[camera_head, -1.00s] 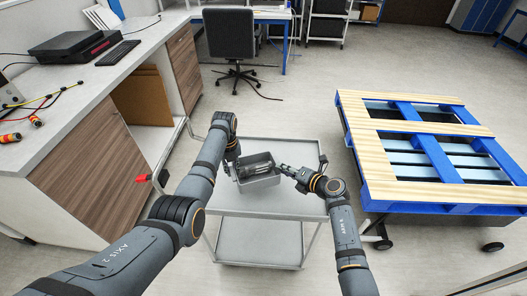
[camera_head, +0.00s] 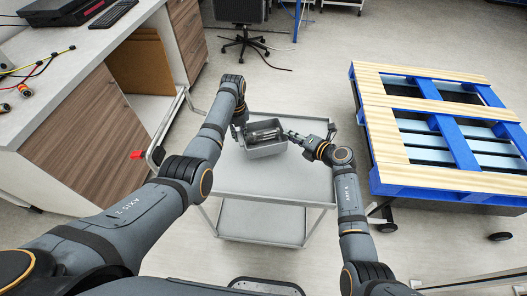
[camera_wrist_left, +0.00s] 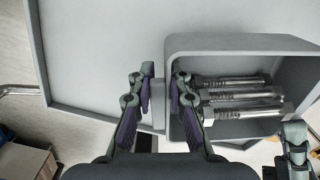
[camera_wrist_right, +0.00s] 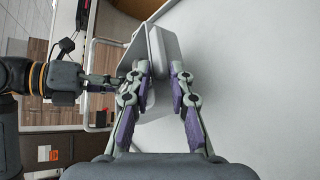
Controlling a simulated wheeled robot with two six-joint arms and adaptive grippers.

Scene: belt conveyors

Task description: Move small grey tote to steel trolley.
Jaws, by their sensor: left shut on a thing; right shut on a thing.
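The small grey tote (camera_head: 268,153) is over the top shelf of the steel trolley (camera_head: 265,182), towards its back edge. Several metal bolts (camera_wrist_left: 240,97) lie in it. My left gripper (camera_head: 242,131) is shut on the tote's left wall, and the left wrist view shows its fingers (camera_wrist_left: 160,82) on either side of that wall. My right gripper (camera_head: 291,138) is shut on the opposite wall; its fingers (camera_wrist_right: 161,72) also show in the right wrist view. The tote looks level. I cannot tell whether its base touches the shelf.
A blue and wooden pallet (camera_head: 440,130) on wheels stands to the right. A workbench (camera_head: 75,95) with wood-fronted cabinets is on the left, close to my left arm. An office chair (camera_head: 242,15) stands behind. The trolley's front half is clear.

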